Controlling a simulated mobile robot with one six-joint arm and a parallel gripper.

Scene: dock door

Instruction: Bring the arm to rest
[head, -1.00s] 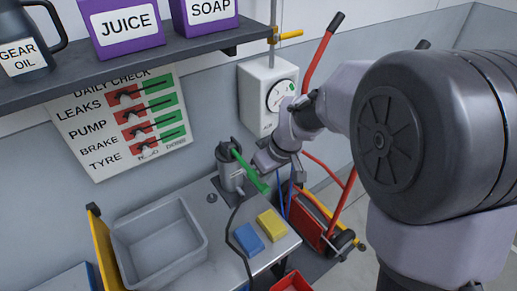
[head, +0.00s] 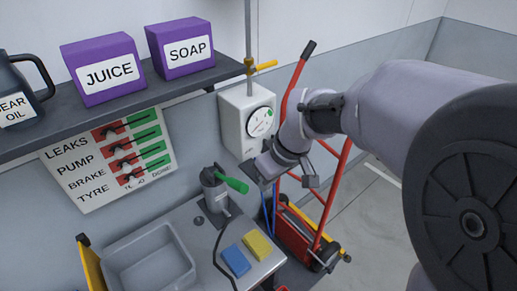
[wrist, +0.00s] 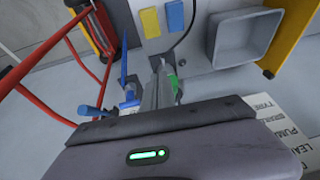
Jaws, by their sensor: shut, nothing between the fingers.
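My arm reaches in from the right in the head view. My gripper (head: 264,171) is at its end, just right of the green pump handle (head: 232,184), with a small gap in the picture. The handle sits on a grey hand pump (head: 214,193) on the bench and slopes slightly down to the right. In the wrist view my gripper's fingers (wrist: 157,70) are together with nothing held. Part of the green handle (wrist: 176,84) shows beside them there. Whether they touch it in depth I cannot tell.
A gauge box (head: 246,120) hangs on the wall behind my wrist. A red hand truck (head: 325,200) stands close right. A grey tub (head: 150,262), blue sponge (head: 235,260) and yellow sponge (head: 258,247) are on the bench. A shelf (head: 130,112) juts out at upper left. Floor at right is clear.

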